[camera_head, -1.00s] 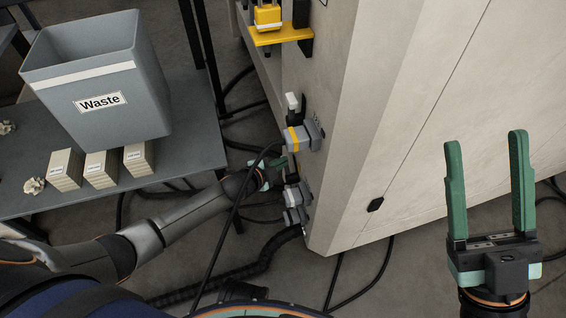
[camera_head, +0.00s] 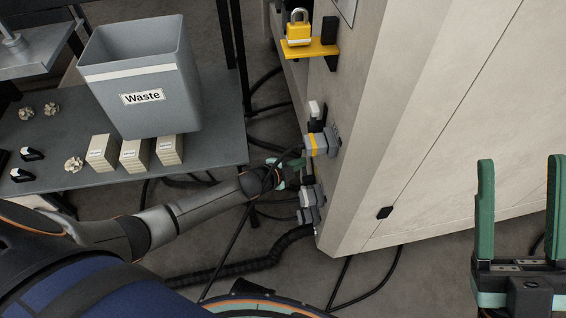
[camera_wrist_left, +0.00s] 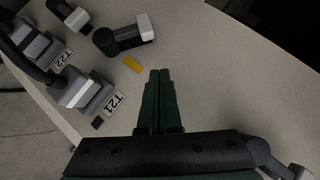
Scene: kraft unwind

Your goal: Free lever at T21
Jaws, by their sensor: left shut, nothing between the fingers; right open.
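In the left wrist view the T21 label (camera_wrist_left: 117,102) sits beside a grey plug with a pale band (camera_wrist_left: 80,92). A black lever with a light grey tip (camera_wrist_left: 125,36) stands on the panel above it, near a small yellow strip (camera_wrist_left: 133,64). My left gripper (camera_wrist_left: 160,75) is shut and empty, its fingertips beside the strip and below the lever, with no clear contact. In the head view my left gripper (camera_head: 283,184) is at the cabinet's side, partly hidden by its wrist. My right gripper (camera_head: 520,168) is open and empty at the right.
The T22 label (camera_wrist_left: 62,56), with its plug and a second lever (camera_wrist_left: 68,13), lies close by. A black cable crosses my left wrist. A yellow padlock (camera_head: 299,28) stands on a yellow bracket above. A waste bin (camera_head: 143,115) stands on the table at left.

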